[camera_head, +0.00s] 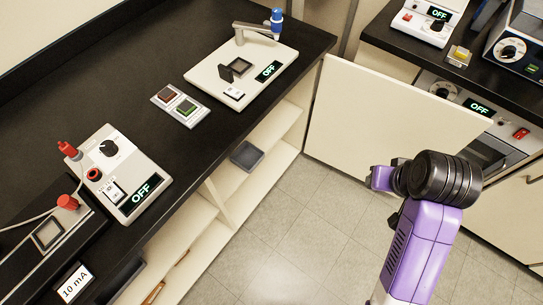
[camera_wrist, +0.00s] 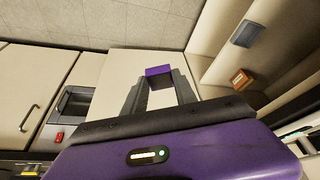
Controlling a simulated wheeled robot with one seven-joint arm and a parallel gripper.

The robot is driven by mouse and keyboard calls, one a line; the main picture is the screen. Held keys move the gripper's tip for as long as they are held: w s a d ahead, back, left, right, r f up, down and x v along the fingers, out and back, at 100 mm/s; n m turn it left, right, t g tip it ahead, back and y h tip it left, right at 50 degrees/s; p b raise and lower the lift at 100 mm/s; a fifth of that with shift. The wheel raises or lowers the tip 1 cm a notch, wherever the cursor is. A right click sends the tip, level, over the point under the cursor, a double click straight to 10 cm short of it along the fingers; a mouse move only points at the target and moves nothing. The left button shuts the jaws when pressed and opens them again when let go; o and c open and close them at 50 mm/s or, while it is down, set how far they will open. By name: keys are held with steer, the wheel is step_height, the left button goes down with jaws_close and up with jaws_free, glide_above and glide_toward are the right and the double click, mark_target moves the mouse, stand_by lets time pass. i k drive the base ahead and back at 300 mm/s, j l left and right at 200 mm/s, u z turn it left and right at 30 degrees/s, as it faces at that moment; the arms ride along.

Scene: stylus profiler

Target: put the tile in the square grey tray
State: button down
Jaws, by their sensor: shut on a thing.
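My gripper (camera_wrist: 160,80) is shut, with a purple tile (camera_wrist: 158,71) between its grey fingertips. In the head view my gripper (camera_head: 393,178) hangs over the floor at the right, and the purple piece (camera_head: 380,178) shows at its end, partly hidden by the fingers. A square grey tray (camera_head: 247,155) lies on a shelf under the black bench, left of and well apart from my gripper. It appears also in the wrist view (camera_wrist: 246,33), at the upper right. I see nothing in it.
An open cream cabinet door (camera_head: 362,115) stands behind my gripper. The black bench (camera_head: 180,80) carries a device with a small lidded square recess (camera_head: 239,66) and a plate with brown and green squares (camera_head: 180,106). An orange-brown block (camera_wrist: 242,79) sits on the shelf. The floor between is clear.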

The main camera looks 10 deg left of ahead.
mark_target(248, 158)
steer(key=l+u, duration=0.1)
steer(key=u, duration=0.25)
steer(key=i+l+u, duration=0.1)
steer(key=u, duration=0.2)
steer(key=i+l+u, duration=0.1)
steer(key=u, duration=0.25)
